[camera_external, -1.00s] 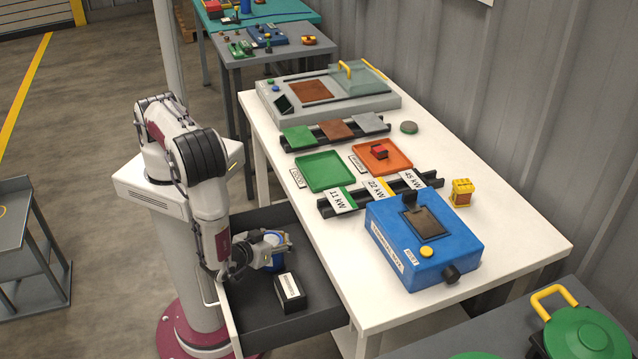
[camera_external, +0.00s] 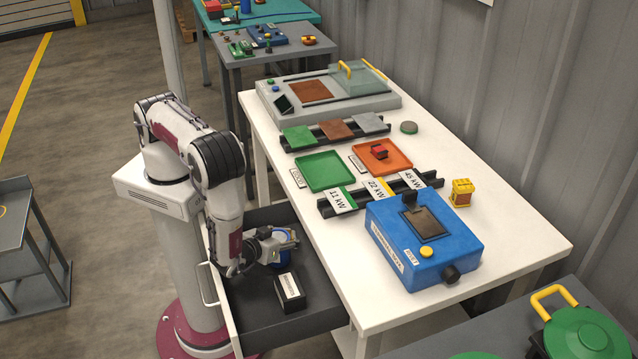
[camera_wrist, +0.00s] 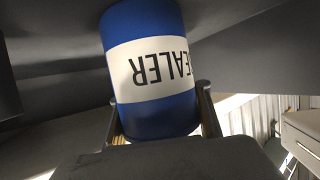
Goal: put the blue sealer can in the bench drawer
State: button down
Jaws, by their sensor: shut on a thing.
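The blue sealer can (camera_wrist: 150,75) has a white band with dark lettering, which reads upside down in the wrist view. My gripper (camera_wrist: 160,133) is shut on the can, one finger on each side of it. In the external view the can (camera_external: 282,252) shows only in part, within the open dark bench drawer (camera_external: 262,318). My gripper (camera_external: 284,240) reaches over the drawer's left wall from the side. I cannot tell whether the can touches the drawer floor.
A black box with a white label (camera_external: 290,292) lies in the drawer just in front of the can. The white bench (camera_external: 500,225) stands to the right, with a blue tester box (camera_external: 425,245) near its front. The drawer's front right floor is clear.

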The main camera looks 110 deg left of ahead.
aim_at(279, 236)
jog(key=c, duration=1)
grip_release()
jog(key=shift+f, duration=0.1)
jog(key=shift+c, duration=0.2)
jog(key=shift+r, duration=0.25)
jog(key=v, duration=0.5)
jog(key=shift+w+f, duration=0.1)
jog(key=shift+r, duration=3.55)
